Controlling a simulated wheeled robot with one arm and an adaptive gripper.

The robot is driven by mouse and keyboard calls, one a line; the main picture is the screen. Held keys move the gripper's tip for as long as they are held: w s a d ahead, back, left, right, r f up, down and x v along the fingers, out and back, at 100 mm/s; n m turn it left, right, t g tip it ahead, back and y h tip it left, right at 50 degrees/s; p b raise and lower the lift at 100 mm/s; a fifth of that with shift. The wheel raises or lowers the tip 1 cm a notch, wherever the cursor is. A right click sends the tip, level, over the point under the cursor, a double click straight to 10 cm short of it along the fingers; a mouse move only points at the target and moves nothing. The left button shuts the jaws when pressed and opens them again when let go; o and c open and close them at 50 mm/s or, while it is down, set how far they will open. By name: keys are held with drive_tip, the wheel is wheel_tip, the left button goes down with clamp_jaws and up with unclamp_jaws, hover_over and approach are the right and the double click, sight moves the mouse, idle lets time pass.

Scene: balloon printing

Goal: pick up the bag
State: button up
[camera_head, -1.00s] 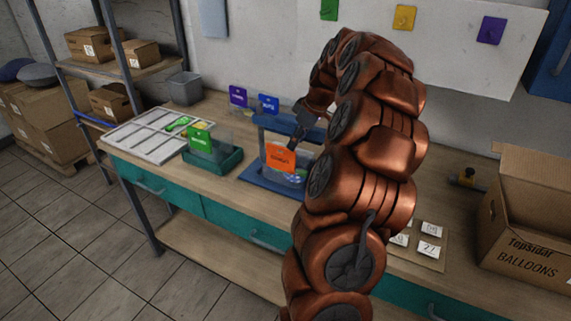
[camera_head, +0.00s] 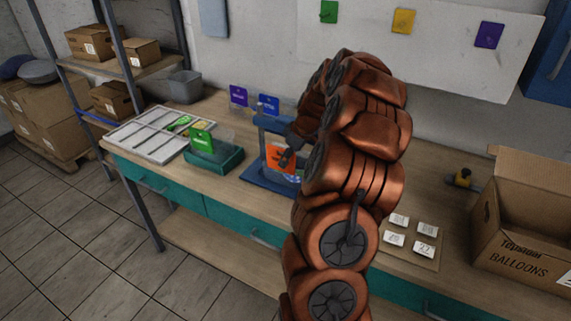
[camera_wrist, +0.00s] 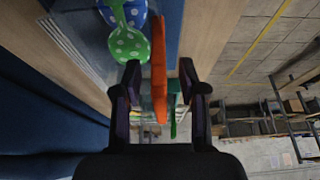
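The bag with the orange header card (camera_head: 279,165) stands at the blue stand (camera_head: 262,178) on the workbench. In the wrist view the orange card (camera_wrist: 159,75) is edge-on, with spotted green and blue balloons (camera_wrist: 128,42) beside it. My gripper (camera_head: 287,160) is in front of the card in the head view. In the wrist view my gripper (camera_wrist: 160,85) is open, with one finger on each side of the card and gaps showing between. My fingers hide part of the card in the head view.
A green-carded bag sits in a teal tray (camera_head: 228,163) to the left, near a white sectioned tray (camera_head: 140,138). Purple (camera_head: 238,96) and blue cards (camera_head: 268,104) stand behind. A cardboard box (camera_head: 522,235) and numbered cards (camera_head: 410,235) are to the right.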

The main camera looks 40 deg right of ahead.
clamp_jaws()
